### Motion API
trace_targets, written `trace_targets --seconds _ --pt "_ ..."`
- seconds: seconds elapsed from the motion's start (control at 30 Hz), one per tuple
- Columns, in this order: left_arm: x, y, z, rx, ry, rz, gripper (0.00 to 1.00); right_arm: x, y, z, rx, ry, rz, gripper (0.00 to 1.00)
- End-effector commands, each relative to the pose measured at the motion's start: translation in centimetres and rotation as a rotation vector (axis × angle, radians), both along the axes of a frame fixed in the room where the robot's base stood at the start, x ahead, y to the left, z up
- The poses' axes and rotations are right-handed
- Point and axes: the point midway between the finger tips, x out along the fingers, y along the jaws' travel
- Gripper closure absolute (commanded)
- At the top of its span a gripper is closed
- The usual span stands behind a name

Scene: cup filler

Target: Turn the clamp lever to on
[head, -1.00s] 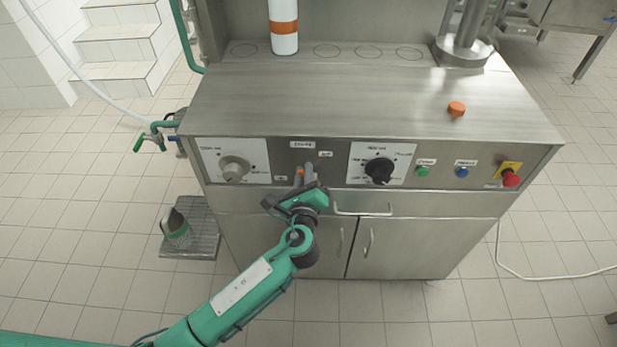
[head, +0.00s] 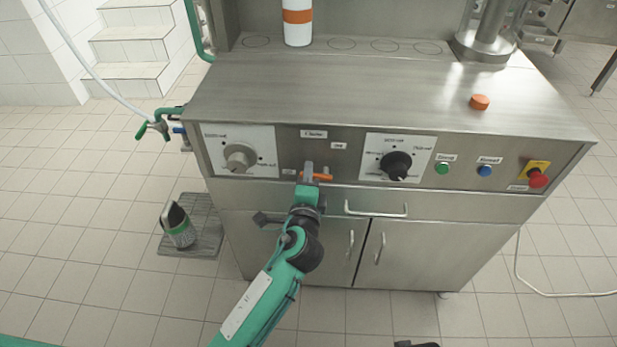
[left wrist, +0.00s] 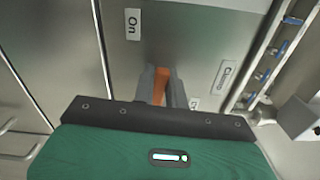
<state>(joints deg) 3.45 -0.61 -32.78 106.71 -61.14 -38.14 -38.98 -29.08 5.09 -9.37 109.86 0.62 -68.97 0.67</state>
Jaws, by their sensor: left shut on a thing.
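The clamp lever has an orange handle (head: 318,176) on the cabinet's front panel, between the two dials. It points to the right, roughly level, with its end out past the fingers. My left gripper (head: 308,172) is shut on the lever, reaching up from below. In the left wrist view the orange lever (left wrist: 160,85) shows between the grey fingers, which hide part of it. The "On" label (head: 338,146) is up and right of the lever. The small label (head: 288,171) to its left is too small to read surely. My right gripper cannot be made out.
A grey dial (head: 240,157) is left of the lever and a black dial (head: 396,165) right. A drawer handle (head: 376,210) sticks out close below right. Green (head: 442,168), blue (head: 485,170) and red (head: 537,179) buttons are farther right. A dark sliver shows at the bottom edge.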

Motion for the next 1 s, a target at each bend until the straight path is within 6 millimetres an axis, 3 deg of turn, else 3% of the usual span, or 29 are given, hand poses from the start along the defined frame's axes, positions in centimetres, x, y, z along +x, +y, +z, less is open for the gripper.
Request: trace_targets --seconds 0.33,0.8,0.83,0.9,1.0 --pt "-0.1 0.0 -0.7 -0.102 0.004 -0.001 1.0 0.5 0.0 1.9 0.003 -0.026 0.0 1.0" --pt "-0.1 0.0 -0.7 -0.114 0.005 -0.001 1.0 0.5 0.0 2.1 0.003 -0.027 0.0 1.0" --pt "-0.1 0.0 -0.7 -0.114 0.005 -0.001 0.82 0.5 0.0 2.1 0.003 -0.027 0.0 1.0" --pt "0.0 0.0 -0.7 -0.113 0.004 -0.001 0.69 0.5 0.0 2.1 0.003 -0.027 0.0 1.0" --pt "0.0 0.0 -0.6 -0.113 0.003 0.0 0.65 0.5 0.0 2.1 0.003 -0.027 0.0 1.0"
